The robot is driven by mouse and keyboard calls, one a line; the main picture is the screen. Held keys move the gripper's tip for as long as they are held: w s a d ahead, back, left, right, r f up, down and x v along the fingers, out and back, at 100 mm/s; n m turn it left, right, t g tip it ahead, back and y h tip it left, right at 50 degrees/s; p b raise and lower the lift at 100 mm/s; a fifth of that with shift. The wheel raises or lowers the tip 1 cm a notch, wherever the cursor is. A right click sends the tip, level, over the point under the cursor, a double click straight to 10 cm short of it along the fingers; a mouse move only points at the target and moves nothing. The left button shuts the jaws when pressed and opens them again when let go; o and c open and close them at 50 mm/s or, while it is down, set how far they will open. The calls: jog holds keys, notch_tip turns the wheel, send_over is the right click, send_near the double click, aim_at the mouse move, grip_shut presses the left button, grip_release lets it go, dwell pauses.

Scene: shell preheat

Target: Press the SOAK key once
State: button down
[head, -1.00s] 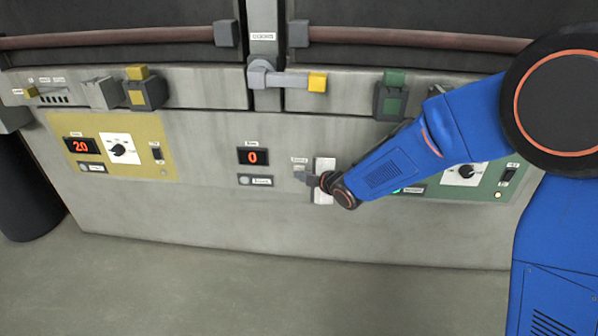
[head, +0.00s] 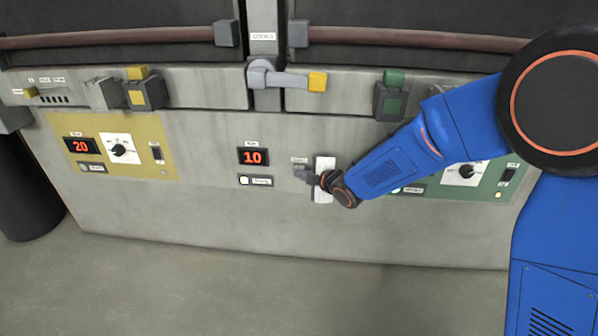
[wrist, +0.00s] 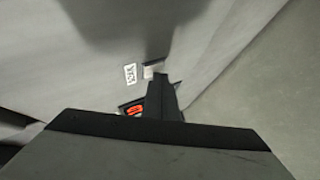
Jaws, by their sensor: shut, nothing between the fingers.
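My gripper (head: 304,174) is shut and empty, with its tip at the small grey key (head: 299,168) on the grey front panel. A small label, too small to read surely, sits just above the key. In the wrist view the shut fingers (wrist: 160,92) reach to the pale key (wrist: 152,70) beside a white label (wrist: 130,73). The tip covers part of the key, so I cannot tell whether it is touching or pressed in. The central red display (head: 253,156) reads 10, and the lamp (head: 244,181) below it glows white.
A yellow panel (head: 60,130) at left has a display reading 20 and a dial. A green panel (head: 485,190) with a dial sits at right, partly behind my arm. A white plate (head: 325,164) is beside the gripper. Latches and handles jut out above. The floor in front is clear.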

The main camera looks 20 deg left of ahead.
jog(key=shift+s+d, duration=0.2)
jog(key=shift+s, duration=0.55)
jog(key=shift+s, duration=0.1)
jog(key=shift+s+d, duration=0.2)
jog(key=shift+s, duration=0.6)
jog(key=shift+s+d, duration=0.2)
jog(key=shift+s, duration=0.55)
jog(key=shift+s+d, duration=0.2)
jog(key=shift+s, duration=0.6)
